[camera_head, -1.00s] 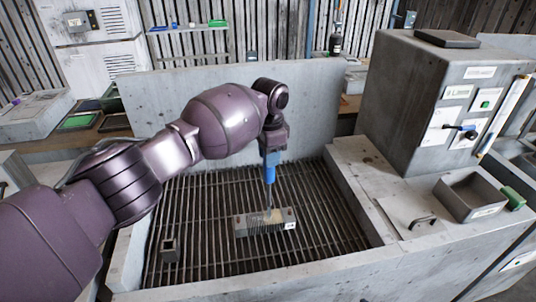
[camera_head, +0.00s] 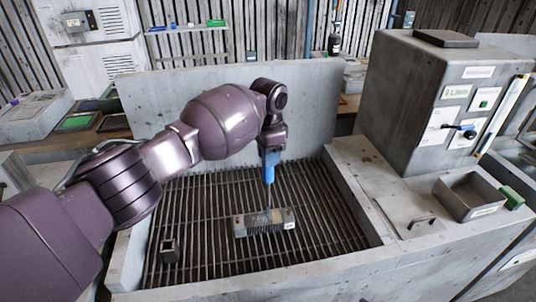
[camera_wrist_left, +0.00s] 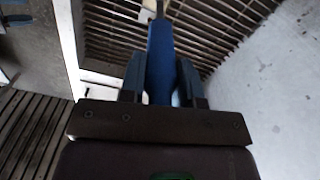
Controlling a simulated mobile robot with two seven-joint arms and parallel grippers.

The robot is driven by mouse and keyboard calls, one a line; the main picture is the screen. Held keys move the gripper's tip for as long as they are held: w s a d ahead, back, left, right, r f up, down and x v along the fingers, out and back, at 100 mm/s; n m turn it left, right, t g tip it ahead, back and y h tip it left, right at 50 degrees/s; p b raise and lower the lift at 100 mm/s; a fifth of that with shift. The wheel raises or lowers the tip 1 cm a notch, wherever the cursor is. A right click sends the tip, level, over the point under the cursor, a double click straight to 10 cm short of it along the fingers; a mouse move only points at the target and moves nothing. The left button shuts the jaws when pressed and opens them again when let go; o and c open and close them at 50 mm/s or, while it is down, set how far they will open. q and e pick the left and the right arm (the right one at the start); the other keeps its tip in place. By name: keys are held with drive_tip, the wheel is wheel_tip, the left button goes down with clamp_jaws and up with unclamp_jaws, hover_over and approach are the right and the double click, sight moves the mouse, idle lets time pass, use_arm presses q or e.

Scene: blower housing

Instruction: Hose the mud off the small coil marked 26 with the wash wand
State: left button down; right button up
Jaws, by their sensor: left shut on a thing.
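The small coil (camera_head: 257,228), a grey finned block with a white label at its right end, lies on the bar grate of the wash basin. I cannot read the label's number. My left gripper (camera_head: 270,150) is above the coil, shut on the blue handle of the wash wand (camera_head: 269,170). The wand points down, its thin tip at the coil's top; I cannot tell if they touch. In the left wrist view the blue wand (camera_wrist_left: 160,60) sits between my fingers (camera_wrist_left: 160,82), with a pale part of the coil (camera_wrist_left: 146,17) beyond. My right gripper is not in view.
A small dark open block (camera_head: 169,250) stands on the grate (camera_head: 205,225) at the left. Concrete walls (camera_head: 357,195) edge the basin. A grey control cabinet (camera_head: 405,105) and an open grey bin (camera_head: 468,197) stand at the right. The grate around the coil is otherwise clear.

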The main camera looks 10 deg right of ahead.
use_arm(q)
drive_tip(key=shift+d, duration=0.15)
drive_tip(key=shift+d+b, duration=0.4)
drive_tip(key=shift+d, duration=0.9)
drive_tip(key=shift+r, duration=0.1)
drive_tip(key=shift+p, duration=0.45)
drive_tip(key=shift+a, duration=0.1)
idle(0.6)
drive_tip(key=w+a+r, duration=0.2)
drive_tip(key=w+a, duration=0.1)
drive_tip(key=a, duration=0.1)
drive_tip(key=shift+a, duration=0.4)
idle(0.4)
